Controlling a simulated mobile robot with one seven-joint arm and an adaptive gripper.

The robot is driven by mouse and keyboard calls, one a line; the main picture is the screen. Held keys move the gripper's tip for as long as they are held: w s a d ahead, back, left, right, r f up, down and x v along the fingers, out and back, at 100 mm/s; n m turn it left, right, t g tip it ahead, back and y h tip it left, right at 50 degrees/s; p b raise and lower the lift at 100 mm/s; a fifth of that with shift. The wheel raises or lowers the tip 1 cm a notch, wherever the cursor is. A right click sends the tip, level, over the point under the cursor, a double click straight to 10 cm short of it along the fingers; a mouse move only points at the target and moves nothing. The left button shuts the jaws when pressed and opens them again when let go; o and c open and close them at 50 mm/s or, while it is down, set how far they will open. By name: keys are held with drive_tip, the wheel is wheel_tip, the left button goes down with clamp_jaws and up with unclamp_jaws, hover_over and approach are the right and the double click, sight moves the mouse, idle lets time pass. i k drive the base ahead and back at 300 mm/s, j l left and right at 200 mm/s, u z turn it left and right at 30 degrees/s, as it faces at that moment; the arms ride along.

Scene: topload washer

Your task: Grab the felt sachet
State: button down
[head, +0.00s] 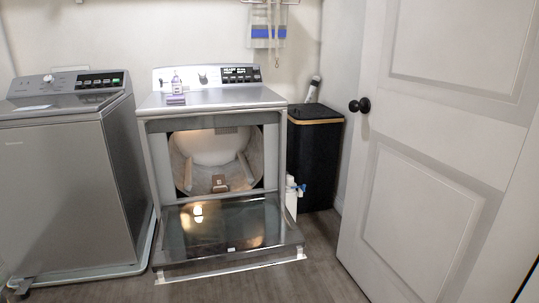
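A small flat purple-grey item (176,100) lies on top of the front-opening dryer (222,96), at the left of its top surface. It may be the felt sachet, but it is too small to tell. A small clear bottle (176,84) with a purple patch stands right behind it. A small brown item (219,183) sits at the front of the open drum; I cannot tell what it is. My gripper is not in view.
The dryer door (228,222) hangs open, low over the floor in front. A grey top-load washer (62,180) stands at left. A black hamper (315,160) and white bottle (291,196) stand at right. A white door (430,150) fills the right side.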

sight(177, 99)
drive_tip(key=i+j+z, duration=0.2)
drive_tip(key=i+j, duration=0.15)
drive_tip(key=j, duration=0.7)
drive_tip(key=i+j+z, duration=0.15)
drive_tip(key=j, duration=0.9)
drive_tip(key=i+j+z, duration=0.2)
drive_tip(key=j, duration=0.9)
drive_tip(key=i+j+z, duration=0.2)
drive_tip(key=j, duration=0.95)
drive_tip(key=j+z, duration=0.15)
drive_tip(key=j, duration=1)
drive_tip(key=i, duration=0.05)
